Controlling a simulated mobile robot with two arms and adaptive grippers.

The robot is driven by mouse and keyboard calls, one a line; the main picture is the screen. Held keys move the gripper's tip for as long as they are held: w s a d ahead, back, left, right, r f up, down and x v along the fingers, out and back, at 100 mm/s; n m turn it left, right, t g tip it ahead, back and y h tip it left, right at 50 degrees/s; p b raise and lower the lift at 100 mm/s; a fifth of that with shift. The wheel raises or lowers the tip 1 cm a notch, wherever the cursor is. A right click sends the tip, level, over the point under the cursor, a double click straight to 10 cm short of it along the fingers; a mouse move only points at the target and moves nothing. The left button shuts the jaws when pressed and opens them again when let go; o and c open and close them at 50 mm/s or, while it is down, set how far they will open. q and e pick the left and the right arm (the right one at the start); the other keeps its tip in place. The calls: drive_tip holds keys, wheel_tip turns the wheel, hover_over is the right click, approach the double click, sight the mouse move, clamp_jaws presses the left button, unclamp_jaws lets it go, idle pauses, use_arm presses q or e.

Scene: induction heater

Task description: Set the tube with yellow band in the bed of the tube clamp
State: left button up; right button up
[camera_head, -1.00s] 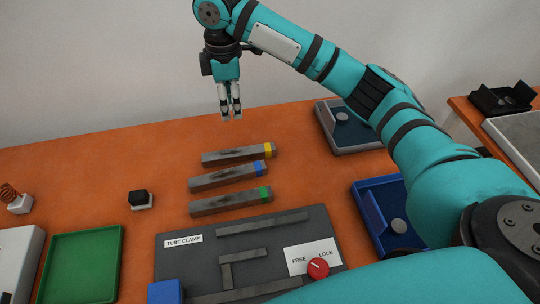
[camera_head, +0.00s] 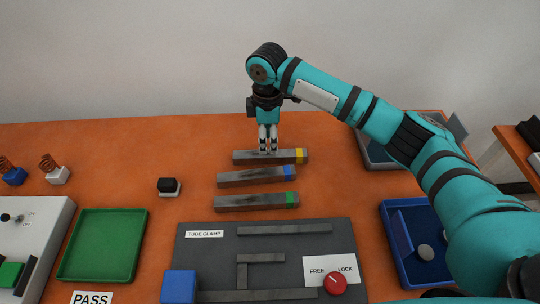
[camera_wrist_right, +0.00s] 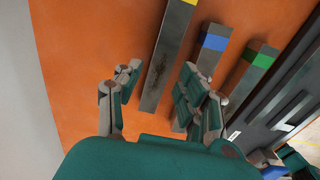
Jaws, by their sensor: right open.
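The tube with yellow band (camera_head: 244,157) is a grey square bar lying at the back of a row of tubes on the orange table, its yellow band at the right end. It also shows in the right wrist view (camera_wrist_right: 166,62), lying between the finger tips. My right gripper (camera_head: 268,151) points down over the middle of that tube, open; in the wrist view its fingers (camera_wrist_right: 160,85) are spread. I cannot tell whether they touch the tube. The tube clamp (camera_head: 215,254) is a dark grey plate with raised bars and a red knob (camera_head: 335,284) on a FREE/LOCK label. My left gripper is not in view.
Tubes with a blue band (camera_head: 245,177) and a green band (camera_head: 244,203) lie just in front. A green tray (camera_head: 106,232) is at left, a blue bin (camera_head: 403,279) at right. A blue block (camera_head: 179,286) is at the clamp's left edge. A small black-topped block (camera_head: 168,187) stands left of the tubes.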

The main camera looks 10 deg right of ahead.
sight(268, 153)
wheel_tip(268, 153, down, 5)
drive_tip(key=shift+s+r, duration=0.1)
drive_tip(key=shift+s, duration=0.05)
clamp_jaws()
